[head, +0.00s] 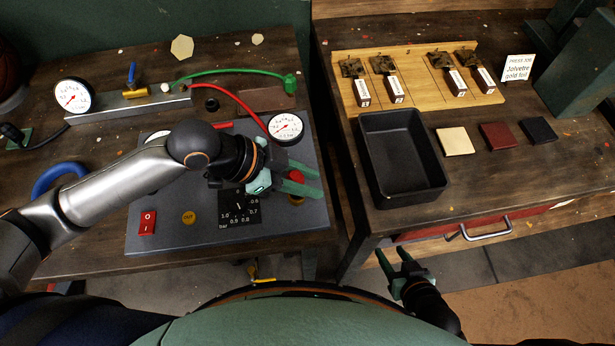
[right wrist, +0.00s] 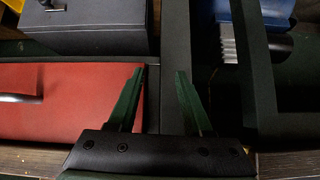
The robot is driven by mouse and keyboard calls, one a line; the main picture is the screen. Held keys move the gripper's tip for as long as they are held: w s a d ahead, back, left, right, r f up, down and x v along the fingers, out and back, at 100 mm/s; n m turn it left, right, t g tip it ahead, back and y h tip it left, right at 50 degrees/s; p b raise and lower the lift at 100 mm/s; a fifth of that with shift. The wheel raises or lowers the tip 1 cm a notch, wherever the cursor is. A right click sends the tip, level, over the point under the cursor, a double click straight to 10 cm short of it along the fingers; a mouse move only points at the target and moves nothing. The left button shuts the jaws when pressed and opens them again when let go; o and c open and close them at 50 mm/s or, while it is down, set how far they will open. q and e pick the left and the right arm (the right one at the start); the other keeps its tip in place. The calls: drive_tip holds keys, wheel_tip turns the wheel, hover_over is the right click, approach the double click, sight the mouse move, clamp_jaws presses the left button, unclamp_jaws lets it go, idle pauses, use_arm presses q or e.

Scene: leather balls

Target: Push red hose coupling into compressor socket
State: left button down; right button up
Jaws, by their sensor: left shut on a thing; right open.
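The grey compressor panel (head: 165,232) lies on the left bench. My left gripper (head: 300,182) is over its right side, with its green fingers shut on the red hose coupling (head: 296,175). A small brass-coloured part (head: 296,199) shows just below the coupling; it may be the socket, and I cannot tell whether the coupling touches it. The red hose (head: 235,103) runs from the manifold toward the round gauge (head: 286,127). My right gripper (head: 402,262) is open and empty in front of the right bench, and its fingers also show in the right wrist view (right wrist: 157,78).
The grey manifold (head: 125,104) carries a green hose (head: 235,73). The panel has a red switch (head: 148,222) and a dial (head: 239,207). On the right bench are a black tray (head: 366,160), a wooden board (head: 425,65) and three square swatches. A red drawer (head: 430,230) is below.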

use_arm(q)
drive_tip(key=shift+f, duration=1.55)
idle(1.0)
drive_tip(key=c, duration=0.5)
unclamp_jaws()
drive_tip(key=v, duration=1.2)
drive_tip(key=shift+a+r, duration=0.2)
